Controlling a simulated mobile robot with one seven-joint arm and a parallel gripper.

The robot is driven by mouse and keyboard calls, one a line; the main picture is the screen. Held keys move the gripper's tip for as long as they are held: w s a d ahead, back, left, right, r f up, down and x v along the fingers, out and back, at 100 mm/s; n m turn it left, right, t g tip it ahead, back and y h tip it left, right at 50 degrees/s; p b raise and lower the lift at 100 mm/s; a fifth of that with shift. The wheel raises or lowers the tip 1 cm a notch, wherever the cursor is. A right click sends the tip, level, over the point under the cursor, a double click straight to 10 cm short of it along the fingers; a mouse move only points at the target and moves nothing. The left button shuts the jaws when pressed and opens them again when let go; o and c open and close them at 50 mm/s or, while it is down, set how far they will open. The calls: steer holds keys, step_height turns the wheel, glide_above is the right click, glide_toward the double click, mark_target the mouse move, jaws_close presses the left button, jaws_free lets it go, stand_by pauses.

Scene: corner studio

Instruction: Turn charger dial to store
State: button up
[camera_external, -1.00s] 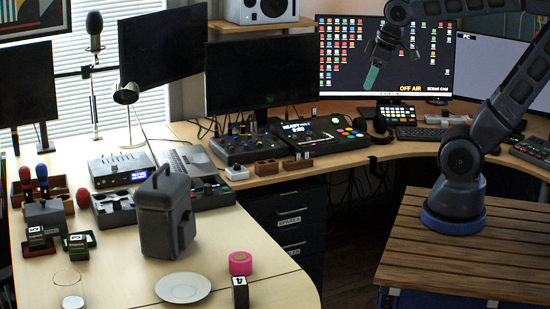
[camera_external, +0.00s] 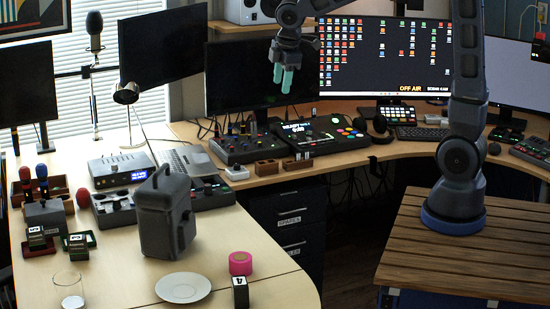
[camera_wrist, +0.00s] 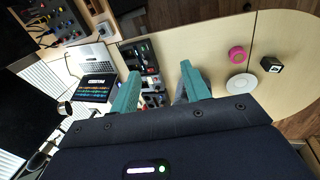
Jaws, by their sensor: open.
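No dial marked store can be made out, and I cannot tell for sure which device is the charger. A dark device with slots (camera_external: 210,194) lies on the light table right of the grey case; it also shows in the wrist view (camera_wrist: 140,56). A similar dark unit with round wells (camera_external: 113,208) lies left of the case, and a grey box with a blue display (camera_external: 124,170) stands behind it. My gripper (camera_external: 282,78) is open and empty, fingers pointing down, high in front of the middle monitor. In the wrist view its teal fingers (camera_wrist: 160,69) are spread apart.
The tall grey case (camera_external: 163,218) stands beside the dark devices. A laptop (camera_external: 186,160), microphone and lamp stand behind. A pink tape roll (camera_external: 240,263), white plate (camera_external: 183,288), numbered block (camera_external: 240,293) and glass (camera_external: 68,290) are in front. Mixers (camera_external: 245,148) line the desk.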

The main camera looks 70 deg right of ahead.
steer(key=w+d+f+n+g, duration=0.1)
steer(key=w+f+n, duration=0.3)
steer(key=w+f, duration=0.9)
steer(key=n+g+y, duration=0.1)
steer(key=n+y, duration=0.1)
steer(key=n, duration=0.2)
glide_above(208, 185)
step_height(208, 185, down, 15)
step_height(208, 185, down, 10)
steer(key=shift+a, duration=0.15)
steer(key=shift+c, duration=0.5)
steer(key=c, duration=0.9)
